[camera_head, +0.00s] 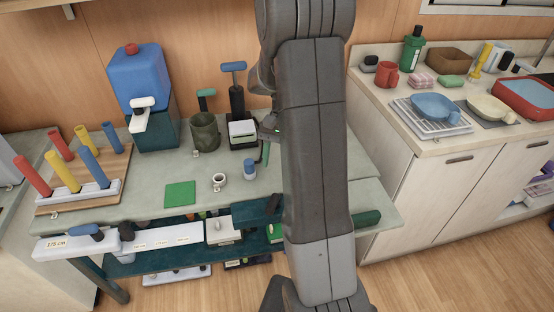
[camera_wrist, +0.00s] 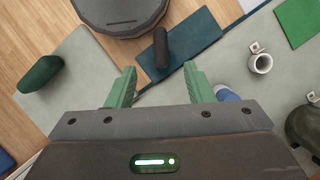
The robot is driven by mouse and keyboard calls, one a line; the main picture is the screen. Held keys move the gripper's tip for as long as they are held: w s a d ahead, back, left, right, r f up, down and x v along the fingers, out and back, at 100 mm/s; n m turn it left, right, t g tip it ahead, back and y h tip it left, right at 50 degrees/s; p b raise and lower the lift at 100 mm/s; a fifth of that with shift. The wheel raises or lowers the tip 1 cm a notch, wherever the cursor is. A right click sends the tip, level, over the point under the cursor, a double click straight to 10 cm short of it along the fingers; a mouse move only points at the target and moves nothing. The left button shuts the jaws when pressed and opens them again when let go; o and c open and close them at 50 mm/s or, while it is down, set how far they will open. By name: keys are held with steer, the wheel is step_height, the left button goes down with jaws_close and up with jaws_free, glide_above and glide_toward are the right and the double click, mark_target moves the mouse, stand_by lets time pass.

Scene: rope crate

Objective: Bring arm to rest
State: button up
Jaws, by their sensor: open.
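My arm (camera_head: 316,150) rises through the middle of the head view, in front of the bench. My gripper shows in the wrist view (camera_wrist: 160,88) with two green fingers spread apart and nothing between them. It points down over the grey-green bench top (camera_wrist: 85,75). A dark cylindrical handle (camera_wrist: 161,48) on a dark teal surface lies beyond the fingertips, apart from them. In the head view most of the gripper is hidden behind the arm.
The bench holds a blue machine (camera_head: 137,78), a green mat (camera_head: 180,193), a white cup (camera_head: 219,181), a blue-capped jar (camera_head: 249,168) and a rack of coloured rods (camera_head: 80,190). A kitchen counter (camera_head: 440,145) stands at right. Wooden floor (camera_head: 430,270) lies open in front.

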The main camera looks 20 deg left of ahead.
mark_target(271, 205)
stand_by(0.4)
steer(key=x, duration=1.4)
steer(key=shift+s, duration=0.1)
steer(key=shift+r, duration=0.15)
